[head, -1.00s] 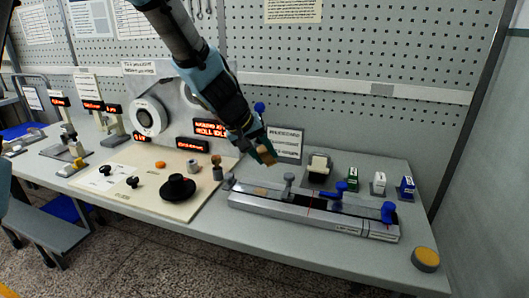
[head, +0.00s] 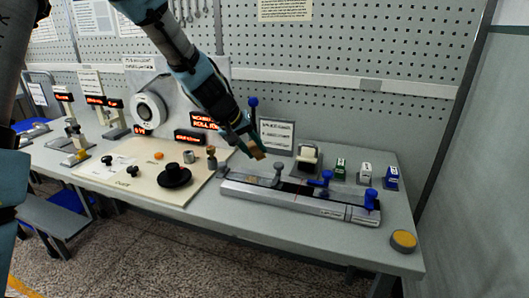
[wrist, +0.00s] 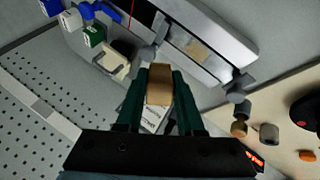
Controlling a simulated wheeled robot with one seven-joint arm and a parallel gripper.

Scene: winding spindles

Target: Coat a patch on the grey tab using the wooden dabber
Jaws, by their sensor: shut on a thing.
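My gripper (head: 252,150) is shut on a light brown wooden block, which I take to be the wooden dabber (head: 258,154). In the wrist view the dabber (wrist: 160,84) sits between the two green fingers of my gripper (wrist: 160,95). It is held in the air above the bench, behind the long grey rail fixture (head: 300,198), and is not visibly touching anything. A tan patch (wrist: 197,48) lies on the fixture's top, between two grey knobbed clamps. I cannot tell for certain which grey part is the grey tab.
Blue-handled clamps (head: 371,197) stand up from the fixture's right part. A cream-topped block (head: 309,156) and small green, white and blue boxes (head: 391,177) stand behind it. A yellow-topped round pad (head: 403,240) is at the bench's right end. A cream board (head: 130,182) with spools lies left.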

